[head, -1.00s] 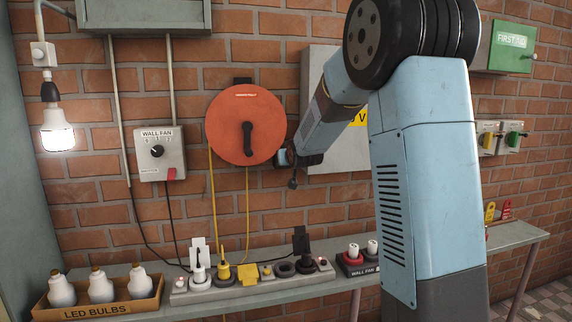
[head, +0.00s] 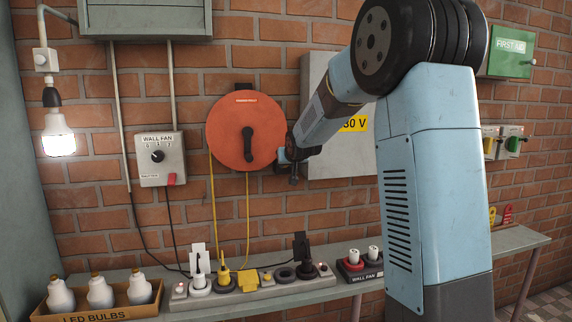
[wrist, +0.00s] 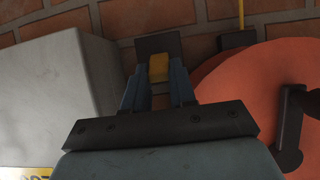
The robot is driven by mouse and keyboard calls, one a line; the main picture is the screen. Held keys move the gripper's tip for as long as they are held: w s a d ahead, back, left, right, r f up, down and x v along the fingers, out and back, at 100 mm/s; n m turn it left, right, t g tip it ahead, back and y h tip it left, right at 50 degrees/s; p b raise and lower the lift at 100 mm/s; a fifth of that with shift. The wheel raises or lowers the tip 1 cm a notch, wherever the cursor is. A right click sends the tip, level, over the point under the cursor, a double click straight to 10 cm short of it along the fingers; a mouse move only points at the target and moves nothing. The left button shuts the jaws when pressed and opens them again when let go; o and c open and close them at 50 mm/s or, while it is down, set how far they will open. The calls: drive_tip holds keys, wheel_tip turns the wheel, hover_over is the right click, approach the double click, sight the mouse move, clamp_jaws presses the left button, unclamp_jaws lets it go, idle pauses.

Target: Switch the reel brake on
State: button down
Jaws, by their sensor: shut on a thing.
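The round orange cable reel (head: 225,128) hangs on the brick wall, with a black crank handle (head: 248,147) on its face. My gripper (head: 286,160) is at the reel's lower right edge in the head view. In the wrist view my gripper (wrist: 158,78) is shut on a small yellow block (wrist: 158,68), likely the reel brake, in front of a dark plate (wrist: 158,44). The orange reel (wrist: 235,85) lies just right of the fingers there. The head view hides the block behind my gripper, so I cannot read its setting.
A grey cabinet (head: 320,75) is close beside my gripper; it also shows in the wrist view (wrist: 50,90). Yellow cable (head: 213,205) hangs below the reel. A wall fan switch box (head: 171,147) is at left. The bench (head: 330,290) below holds plugs, sockets and bulbs.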

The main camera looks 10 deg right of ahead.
drive_tip(key=c, duration=1.3)
unclamp_jaws()
drive_tip(key=shift+w+r, duration=0.1)
drive_tip(key=shift+r, duration=0.15)
drive_tip(key=o, duration=0.4)
drive_tip(key=shift+f, duration=0.2)
drive_tip(key=shift+v, duration=6.85)
